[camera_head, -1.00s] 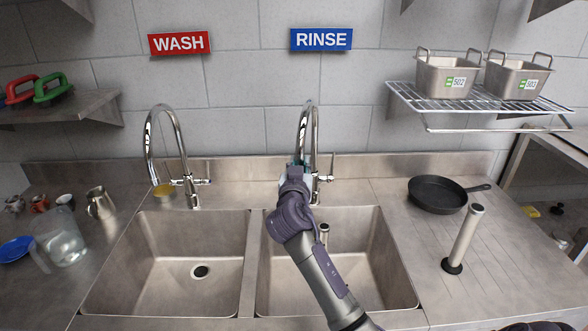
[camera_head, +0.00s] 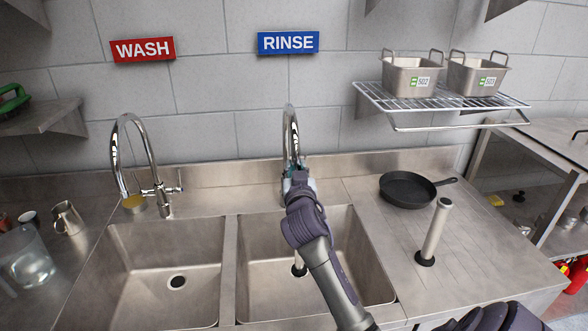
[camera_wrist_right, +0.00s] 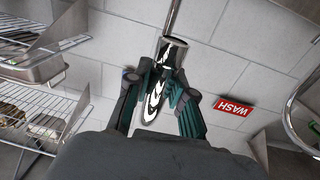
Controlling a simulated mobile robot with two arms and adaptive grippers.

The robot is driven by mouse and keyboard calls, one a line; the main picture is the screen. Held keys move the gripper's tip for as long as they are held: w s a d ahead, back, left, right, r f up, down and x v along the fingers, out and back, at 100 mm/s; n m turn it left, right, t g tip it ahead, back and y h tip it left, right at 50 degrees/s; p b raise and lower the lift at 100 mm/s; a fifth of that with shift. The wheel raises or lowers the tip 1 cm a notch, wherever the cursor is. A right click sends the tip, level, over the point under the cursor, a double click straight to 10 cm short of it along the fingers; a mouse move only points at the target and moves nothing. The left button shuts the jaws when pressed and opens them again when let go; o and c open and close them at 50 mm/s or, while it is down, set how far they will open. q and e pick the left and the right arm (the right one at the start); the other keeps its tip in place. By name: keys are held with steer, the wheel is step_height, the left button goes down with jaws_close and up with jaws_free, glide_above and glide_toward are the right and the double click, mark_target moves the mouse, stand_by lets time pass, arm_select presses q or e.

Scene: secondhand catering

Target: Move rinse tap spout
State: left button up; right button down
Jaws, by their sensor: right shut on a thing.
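The rinse tap spout (camera_head: 290,130) is a tall chrome arch behind the right sink basin, below the blue RINSE sign (camera_head: 288,43). It looks nearly edge-on. My right gripper (camera_head: 296,180) is shut on the spout's lower front end and hides most of the tap's base. In the right wrist view the chrome spout (camera_wrist_right: 172,52) sits between the dark green fingers of my right gripper (camera_wrist_right: 160,92). My left gripper is in no view.
The wash tap (camera_head: 150,150) stands left, over the left basin. A black pan (camera_head: 405,187) and an upright metal pipe (camera_head: 435,232) stand on the right drainboard. A wire shelf (camera_head: 440,100) with two metal containers is on the wall above.

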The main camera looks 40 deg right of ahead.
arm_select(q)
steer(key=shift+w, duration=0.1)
arm_select(e)
steer(key=c, duration=1)
jaws_free()
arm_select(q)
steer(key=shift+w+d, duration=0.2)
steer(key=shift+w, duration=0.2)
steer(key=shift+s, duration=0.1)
arm_select(e)
steer(key=v, duration=1.2)
